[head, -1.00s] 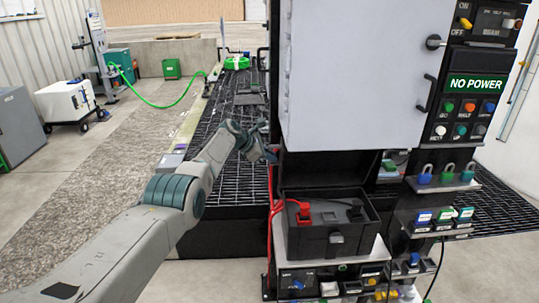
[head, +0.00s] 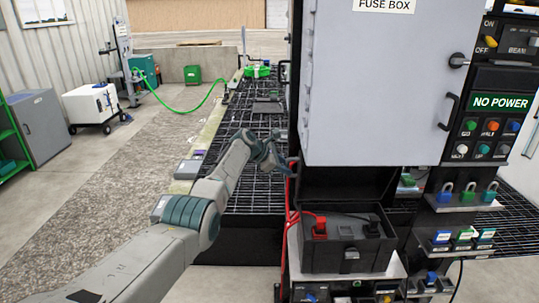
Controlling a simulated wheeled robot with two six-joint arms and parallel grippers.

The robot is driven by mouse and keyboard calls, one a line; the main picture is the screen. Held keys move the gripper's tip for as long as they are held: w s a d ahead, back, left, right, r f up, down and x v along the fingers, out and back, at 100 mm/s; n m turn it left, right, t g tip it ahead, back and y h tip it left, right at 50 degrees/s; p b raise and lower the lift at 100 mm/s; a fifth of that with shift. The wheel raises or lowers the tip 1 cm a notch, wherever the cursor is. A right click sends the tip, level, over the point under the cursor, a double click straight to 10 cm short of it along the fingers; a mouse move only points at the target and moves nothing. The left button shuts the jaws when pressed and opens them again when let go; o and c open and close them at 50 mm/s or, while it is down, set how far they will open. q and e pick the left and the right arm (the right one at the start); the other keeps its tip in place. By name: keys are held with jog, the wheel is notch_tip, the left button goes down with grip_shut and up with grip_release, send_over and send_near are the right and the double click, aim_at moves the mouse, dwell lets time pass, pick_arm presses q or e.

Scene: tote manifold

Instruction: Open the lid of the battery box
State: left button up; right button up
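The battery box (head: 345,262) is a black box on a shelf under the grey cabinet. A battery top with a red clamp (head: 319,228) and a black clamp (head: 372,226) shows inside it. A dark panel (head: 345,188) stands upright behind the box and looks like its raised lid; its edges blend into the dark cabinet. My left gripper (head: 277,163) is up and left of the box, beside the panel's upper left corner. Whether it touches the panel or how far its fingers are apart cannot be made out. My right gripper is not in view.
The grey fuse box door (head: 380,90) is shut above the battery box. A NO POWER panel (head: 502,102) with buttons and several padlocks (head: 468,193) are on the right. Red cables run at the box's left. A black grating (head: 258,185) lies behind my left arm.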

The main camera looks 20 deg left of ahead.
pick_arm(q)
jog(key=b+v, duration=0.2)
jog(key=v, duration=0.7)
